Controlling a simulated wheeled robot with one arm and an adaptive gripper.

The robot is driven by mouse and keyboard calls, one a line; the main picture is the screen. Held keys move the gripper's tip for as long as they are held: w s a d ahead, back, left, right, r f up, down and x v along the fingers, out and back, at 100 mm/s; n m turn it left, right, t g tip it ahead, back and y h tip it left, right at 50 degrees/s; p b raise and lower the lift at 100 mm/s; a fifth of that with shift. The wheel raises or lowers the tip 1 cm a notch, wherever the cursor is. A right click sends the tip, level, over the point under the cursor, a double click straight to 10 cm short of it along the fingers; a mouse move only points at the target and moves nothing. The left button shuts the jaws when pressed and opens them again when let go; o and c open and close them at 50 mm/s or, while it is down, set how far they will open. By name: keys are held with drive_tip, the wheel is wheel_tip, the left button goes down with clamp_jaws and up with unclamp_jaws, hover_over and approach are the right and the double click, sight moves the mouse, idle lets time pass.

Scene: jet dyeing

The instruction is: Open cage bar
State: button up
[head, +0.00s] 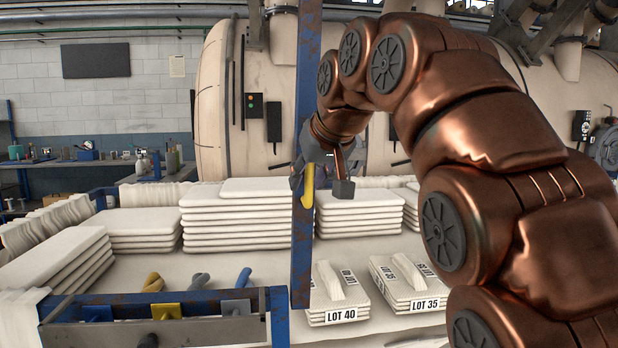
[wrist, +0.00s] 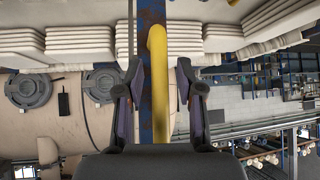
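The cage bar (head: 304,100) is an upright blue, rust-worn bar in the middle of the head view. A yellow handle (head: 308,186) is on it at about mid-height. In the wrist view the yellow handle (wrist: 157,85) runs lengthwise in front of the blue bar (wrist: 150,30). My gripper (wrist: 159,78) is open, with one finger on each side of the handle. Gaps show between the handle and both fingers. In the head view my gripper is at handle height and partly hidden by the bar.
Stacks of white folded cloth (head: 236,214) stand behind the bar. Bundles labelled LOT 40 (head: 337,293) and LOT 35 (head: 408,285) lie at its lower right. A blue frame with a metal plate (head: 200,330) is at lower left. A large cream vessel (head: 215,110) stands behind.

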idle(0.3)
drive_tip(key=v, duration=0.7)
drive_tip(key=shift+r, duration=0.2)
drive_tip(key=shift+s+d+f, duration=0.1)
drive_tip(key=shift+s+d, duration=0.05)
